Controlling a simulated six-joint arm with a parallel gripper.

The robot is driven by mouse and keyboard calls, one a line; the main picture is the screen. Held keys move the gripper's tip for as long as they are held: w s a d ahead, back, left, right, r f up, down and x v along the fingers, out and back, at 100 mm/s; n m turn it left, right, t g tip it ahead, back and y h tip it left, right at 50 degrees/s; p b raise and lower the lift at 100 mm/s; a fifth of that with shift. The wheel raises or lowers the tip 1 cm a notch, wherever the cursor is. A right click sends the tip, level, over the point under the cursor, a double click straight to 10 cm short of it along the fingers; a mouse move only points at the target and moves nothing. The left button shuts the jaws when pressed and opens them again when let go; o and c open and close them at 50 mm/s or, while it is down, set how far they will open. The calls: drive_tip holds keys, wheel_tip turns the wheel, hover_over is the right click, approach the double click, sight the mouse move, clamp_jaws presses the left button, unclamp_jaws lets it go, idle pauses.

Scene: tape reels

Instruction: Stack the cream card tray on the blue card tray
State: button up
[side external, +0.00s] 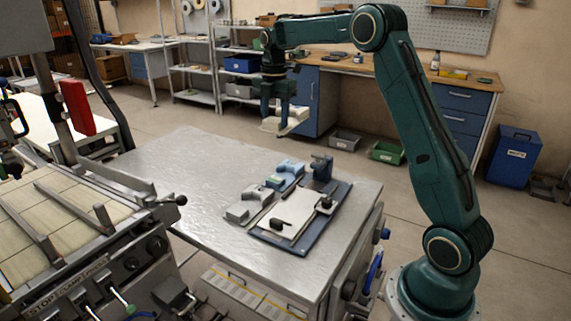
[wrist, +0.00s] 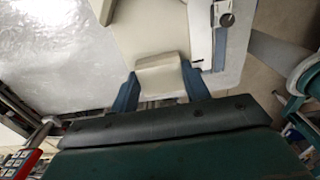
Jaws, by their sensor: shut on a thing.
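The cream card tray (side external: 285,125) is held in the air above the far part of the metal table. My gripper (side external: 280,108) is shut on it. In the wrist view the blue fingers of my gripper (wrist: 162,84) clasp a cream block, and the wide cream card tray (wrist: 145,28) spreads beyond it. The blue card tray (side external: 289,169) lies on the table, lower than the cream tray and apart from it. I cannot make it out in the wrist view, where the cream tray covers much of the middle.
A grey tray (side external: 249,205) lies beside the blue one. The table's left part (side external: 185,170) is clear. A machine with slatted bed (side external: 60,225) stands left.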

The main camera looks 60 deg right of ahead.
hover_over(276, 178)
drive_tip(key=shift+f, duration=0.2)
idle(0.3)
wheel_tip(276, 178, down, 16)
drive_tip(key=shift+a+r, duration=0.1)
drive_tip(key=shift+r, duration=0.05)
idle(0.4)
drive_tip(key=shift+f, duration=2.3)
drive_tip(key=o, duration=1.1)
